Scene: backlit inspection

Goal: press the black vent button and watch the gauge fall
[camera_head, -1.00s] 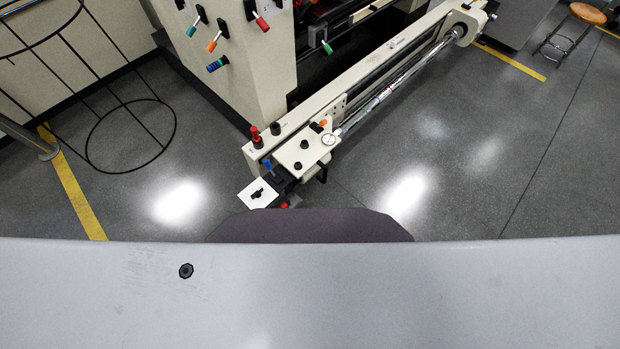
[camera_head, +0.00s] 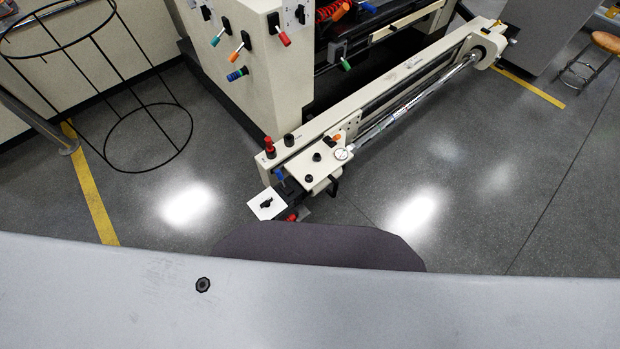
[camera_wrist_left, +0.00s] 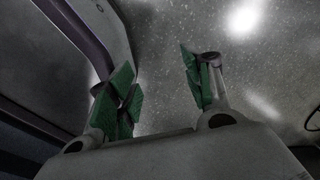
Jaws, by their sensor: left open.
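A cream machine's long low arm (camera_head: 385,105) runs from upper right to the lower middle of the head view. Its near end carries small black round knobs or buttons (camera_head: 317,157), another black one (camera_head: 289,138) beside a red knob (camera_head: 269,146), and a small round white-faced disc (camera_head: 341,154) that may be a gauge. Which one is the vent button, and any needle reading, I cannot tell. My left gripper (camera_wrist_left: 158,88) shows in the left wrist view, with green-padded fingers apart and nothing between them, over speckled floor. Neither gripper shows in the head view.
A white plate with a black switch (camera_head: 267,203) sits at the near end of the machine arm. A black wire hoop stand (camera_head: 150,138) stands at left, by a yellow floor line (camera_head: 92,205). A stool (camera_head: 600,45) is at far right. Floor right of the machine is clear.

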